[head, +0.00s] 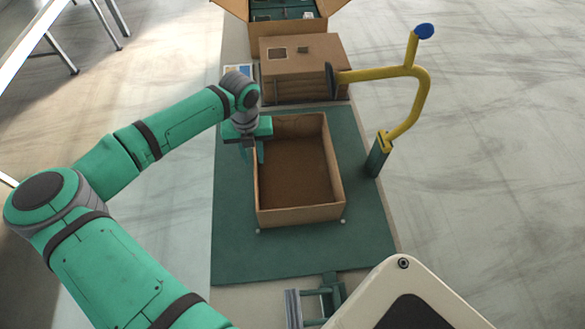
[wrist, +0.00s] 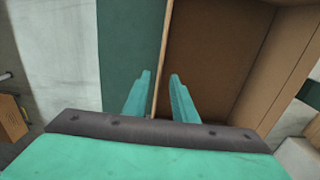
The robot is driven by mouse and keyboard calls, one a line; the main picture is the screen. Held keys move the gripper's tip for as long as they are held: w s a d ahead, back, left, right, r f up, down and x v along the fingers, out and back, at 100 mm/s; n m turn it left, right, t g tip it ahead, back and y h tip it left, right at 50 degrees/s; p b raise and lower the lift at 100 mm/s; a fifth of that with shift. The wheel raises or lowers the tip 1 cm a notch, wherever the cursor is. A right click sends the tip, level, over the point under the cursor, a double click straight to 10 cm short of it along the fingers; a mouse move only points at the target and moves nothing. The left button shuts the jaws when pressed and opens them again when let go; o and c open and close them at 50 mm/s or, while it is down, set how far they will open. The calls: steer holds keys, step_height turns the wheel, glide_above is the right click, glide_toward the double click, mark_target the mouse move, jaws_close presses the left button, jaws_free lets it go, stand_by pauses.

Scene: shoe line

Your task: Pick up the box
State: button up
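An open, empty cardboard box (head: 298,215) stands on a green mat (head: 235,255) in the middle of the head view. My gripper (head: 253,152) is at the box's left wall. In the wrist view my gripper (wrist: 158,85) has its two green fingers apart, with the thin left wall of the box (wrist: 163,65) between them. One finger is on the outer side over the mat and the other is on the inner side over the box floor. A gap shows between the fingers and the wall, so I see no firm contact.
A closed cardboard box (head: 325,55) stands behind the mat, with an open carton (head: 285,25) farther back. A yellow bent post (head: 420,95) with a blue knob rises right of the box. Pale floor lies clear at the right.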

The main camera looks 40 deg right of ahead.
step_height(320, 180, down, 8)
steer(key=shift+r, duration=0.25)
steer(key=shift+c, duration=0.3)
jaws_close()
